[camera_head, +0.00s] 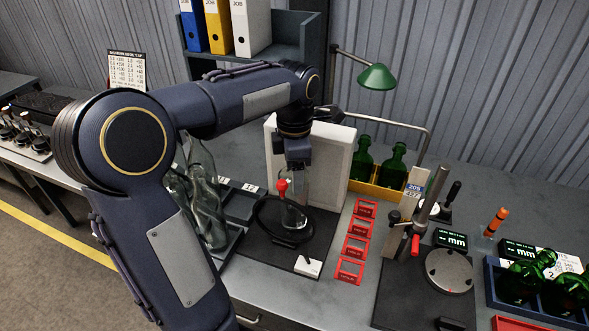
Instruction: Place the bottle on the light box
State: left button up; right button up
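A clear glass bottle (294,212) is upright below my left gripper (297,166), in front of a white upright panel that looks like the light box (339,165). My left gripper points down and appears shut on the bottle's neck; its fingertips are small and partly hidden. The bottle's lower part overlaps a black ring (268,236) on the dark base in front of the panel. I cannot tell whether its bottom touches the base. More clear bottles (205,205) stand in a grey tray at the left, partly hidden by my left arm. My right gripper is not in view.
A red knob (283,185) is close beside the held bottle. Red frames (356,246) lie to the right, near a gauge stand (410,215). Green bottles stand in a yellow tray (377,191) behind; others lie in a blue tray (495,290) at the far right.

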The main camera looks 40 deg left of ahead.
pick_arm(q)
jog(key=shift+f, duration=0.15)
jog(key=o, duration=1.8)
notch_tip(320, 180, up, 12)
jog(key=shift+r+p, duration=0.2)
jog(key=shift+p, duration=0.2)
jog(key=s+d+f+m+t+h, duration=0.1)
jog(key=s+d+f+m, duration=0.3)
jog(key=m, duration=0.4)
jog(key=s+d+f+m+t+h, duration=0.1)
jog(key=s+d+f+m+t, duration=0.1)
jog(key=s+d+f+m, duration=0.3)
jog(key=s+d+f+m+t+h, duration=0.1)
jog(key=s+d+f+m, duration=0.3)
jog(key=m, duration=0.9)
jog(key=shift+s+d+f+t+h, duration=0.15)
jog(key=shift+s+f+t, duration=0.15)
jog(key=shift+s, duration=0.4)
jog(key=shift+s+d+f+t+h, duration=0.1)
jog(key=shift+s+f+t, duration=0.15)
jog(key=shift+s+f, duration=0.3)
jog(key=shift+s+d+f+t+h, duration=0.15)
jog(key=shift+s+f+t, duration=0.1)
jog(key=shift+s, duration=0.55)
jog(key=shift+a, duration=0.1)
